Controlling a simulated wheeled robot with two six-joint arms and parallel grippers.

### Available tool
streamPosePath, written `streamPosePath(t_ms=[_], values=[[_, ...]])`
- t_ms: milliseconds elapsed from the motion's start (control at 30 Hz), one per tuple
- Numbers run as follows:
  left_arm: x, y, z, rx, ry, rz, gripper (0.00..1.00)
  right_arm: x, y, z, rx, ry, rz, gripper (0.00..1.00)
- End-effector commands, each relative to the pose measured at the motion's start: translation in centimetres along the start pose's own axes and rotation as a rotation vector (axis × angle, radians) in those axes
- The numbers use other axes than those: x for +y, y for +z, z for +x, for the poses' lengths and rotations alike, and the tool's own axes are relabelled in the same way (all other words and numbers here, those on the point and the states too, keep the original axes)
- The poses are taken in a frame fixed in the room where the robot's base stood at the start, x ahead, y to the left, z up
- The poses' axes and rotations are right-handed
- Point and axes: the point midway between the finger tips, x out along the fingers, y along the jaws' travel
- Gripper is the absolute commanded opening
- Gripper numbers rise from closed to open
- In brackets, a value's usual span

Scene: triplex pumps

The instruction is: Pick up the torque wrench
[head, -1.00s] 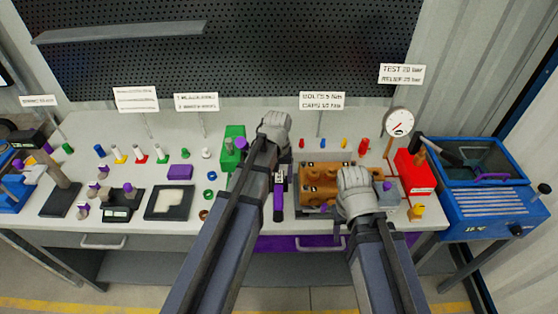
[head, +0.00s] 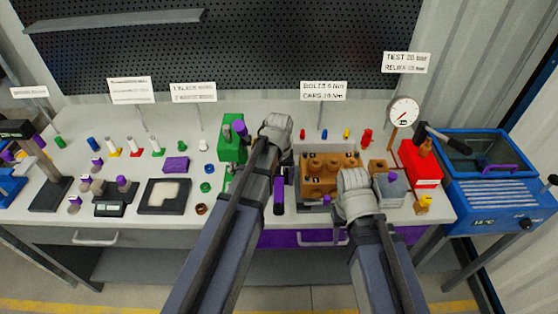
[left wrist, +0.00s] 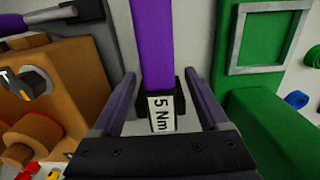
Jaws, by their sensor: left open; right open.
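The torque wrench (head: 279,195) has a purple handle and lies on the bench beside the brown pump block. In the left wrist view its purple shaft (left wrist: 152,40) runs up the picture from a dark collar with a "5 Nm" label. My left gripper (left wrist: 160,100) is open, one finger on each side of the wrench, with gaps showing between. In the head view my left gripper (head: 281,168) is partly hidden by its own wrist and arm. My right gripper (head: 358,190) is over the front of the pump block, its fingers hidden by the wrist.
The brown pump block (head: 318,178) is right of the wrench. A green stand (head: 232,140) is on its left. A gauge (head: 402,113), a red box (head: 420,165) and a blue tank (head: 500,185) stand at the right. Small parts and trays fill the left.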

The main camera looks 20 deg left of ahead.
Motion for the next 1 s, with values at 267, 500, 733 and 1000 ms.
streamPosePath(t_ms=[267,500,733,1000], values=[[0.2,0.1,2.6,0.000,0.000,0.000,0.78,-0.2,-0.1,2.6,0.000,0.000,0.000,0.50],[0.2,0.1,2.4,0.000,0.000,-0.001,0.72,-0.2,-0.1,2.4,0.000,0.000,0.000,0.50],[0.2,0.1,2.4,0.000,0.000,-0.001,0.46,-0.2,-0.1,2.4,0.000,0.000,0.000,0.50],[0.2,0.1,2.4,0.000,0.000,-0.001,0.16,-0.2,-0.1,2.4,0.000,0.000,0.000,0.50]])
